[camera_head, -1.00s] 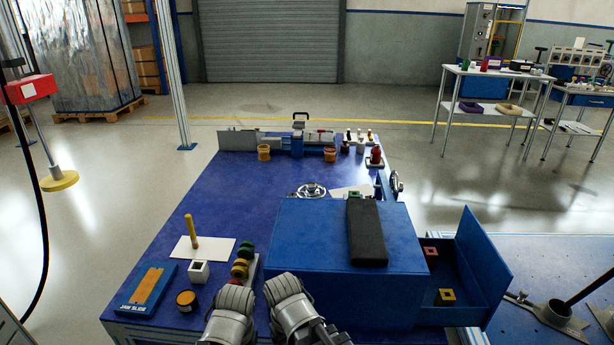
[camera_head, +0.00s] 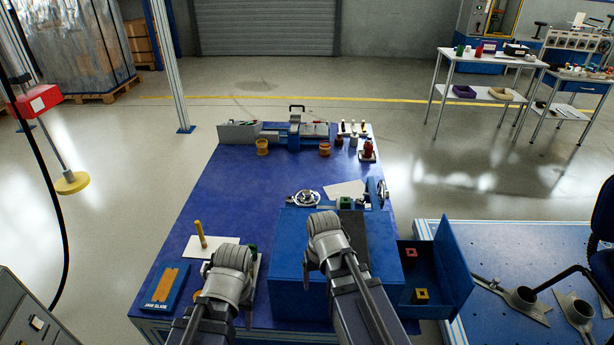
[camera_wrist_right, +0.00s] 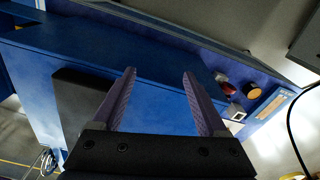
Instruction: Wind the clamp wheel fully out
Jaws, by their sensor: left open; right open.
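A silver spoked handwheel (camera_head: 305,198) lies at the far edge of the blue box (camera_head: 300,250). A second wheel (camera_head: 383,190) stands at the box's far right; I cannot tell which is the clamp wheel. A wheel partly shows at the lower left of the right wrist view (camera_wrist_right: 48,160). My right gripper (camera_wrist_right: 158,72) is open and empty, its fingers over the blue box; its wrist hides part of the box top in the head view (camera_head: 325,228). My left gripper (camera_head: 232,258) is over the bench left of the box, its fingertips hidden. Neither gripper touches a wheel.
A black pad (camera_head: 354,235) lies on the box. An open blue drawer (camera_head: 440,275) with two small blocks sticks out at right. At left are a yellow peg (camera_head: 200,234) and a jaw slide tray (camera_head: 167,285). Mid-left bench is clear.

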